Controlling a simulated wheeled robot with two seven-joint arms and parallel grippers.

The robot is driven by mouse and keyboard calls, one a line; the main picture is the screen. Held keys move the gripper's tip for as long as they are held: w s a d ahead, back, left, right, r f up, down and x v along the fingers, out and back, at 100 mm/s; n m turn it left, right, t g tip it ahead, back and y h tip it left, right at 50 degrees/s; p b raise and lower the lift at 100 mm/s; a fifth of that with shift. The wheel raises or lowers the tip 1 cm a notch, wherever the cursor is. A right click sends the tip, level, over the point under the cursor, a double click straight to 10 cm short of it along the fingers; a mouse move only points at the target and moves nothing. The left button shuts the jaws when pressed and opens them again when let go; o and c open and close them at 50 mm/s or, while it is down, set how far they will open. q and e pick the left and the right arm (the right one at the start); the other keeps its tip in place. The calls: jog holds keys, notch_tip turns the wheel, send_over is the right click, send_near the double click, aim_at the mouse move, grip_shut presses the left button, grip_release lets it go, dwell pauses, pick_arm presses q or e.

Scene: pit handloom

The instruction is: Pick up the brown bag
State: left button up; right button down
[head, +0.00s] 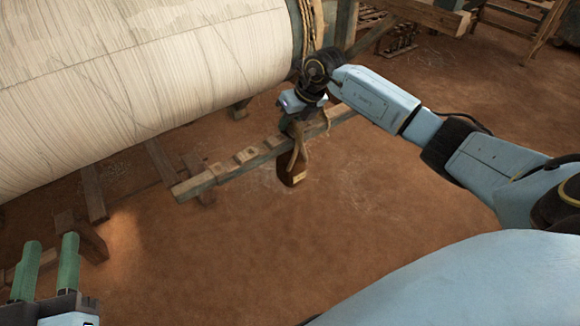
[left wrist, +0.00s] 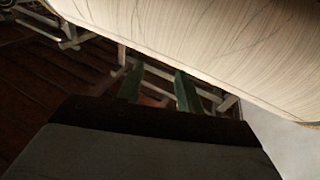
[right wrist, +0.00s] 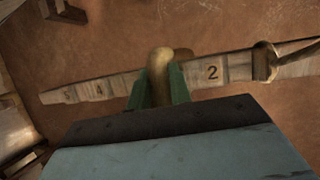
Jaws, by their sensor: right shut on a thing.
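The brown bag (head: 291,172) hangs below my right gripper (head: 294,126), in front of a wooden beam, in the head view. In the right wrist view my right gripper (right wrist: 159,86) is shut on the bag's tan strap (right wrist: 160,62), which stands between its green fingers. Most of the bag is hidden there by the gripper. I cannot tell whether the strap still touches the beam. My left gripper (head: 45,270) is open and empty at the lower left of the head view. Its separated green fingers (left wrist: 159,90) also show in the left wrist view.
The wooden beam (head: 218,170) has notched blocks; the right wrist view shows numbers on it, including a 2 (right wrist: 212,72). A rope loop (right wrist: 265,62) wraps the beam nearby. A large cream thread roll (head: 140,70) fills the upper left. The brown floor (head: 230,250) is open.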

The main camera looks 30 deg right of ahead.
jog(key=shift+w+r, duration=0.1)
jog(key=shift+r, duration=0.1)
jog(key=shift+r, duration=0.15)
